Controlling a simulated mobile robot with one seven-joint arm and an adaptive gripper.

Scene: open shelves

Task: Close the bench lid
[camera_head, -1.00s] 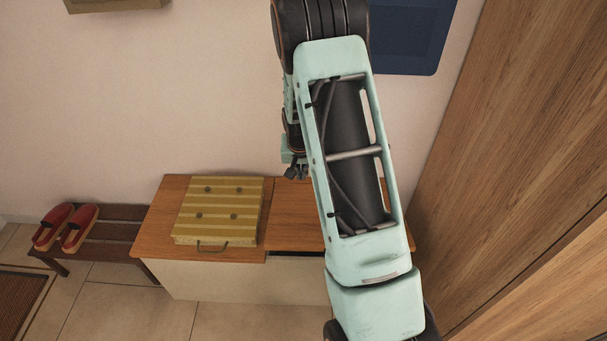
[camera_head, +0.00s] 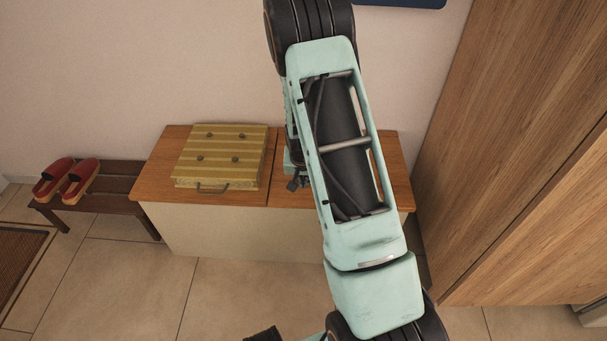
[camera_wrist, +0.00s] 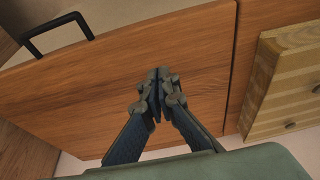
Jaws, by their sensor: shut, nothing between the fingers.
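The wooden bench has a brown top in two parts. The right-hand lid (camera_head: 398,165) looks flat, its front edge in line with the left part and no dark gap showing. My arm covers much of it in the head view. In the wrist view the lid (camera_wrist: 100,85) fills the middle, with a black handle (camera_wrist: 52,32) at its front edge. My gripper (camera_wrist: 158,80) is shut and empty, over the lid near the seam; whether it touches is unclear. It shows partly beside my arm in the head view (camera_head: 297,184).
A striped yellow box-like piece (camera_head: 222,155) with a handle lies on the left part of the bench top, beside the seam. A low dark rack (camera_head: 112,190) with red slippers (camera_head: 67,180) stands at left. A tall wooden cabinet (camera_head: 510,160) stands close at right.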

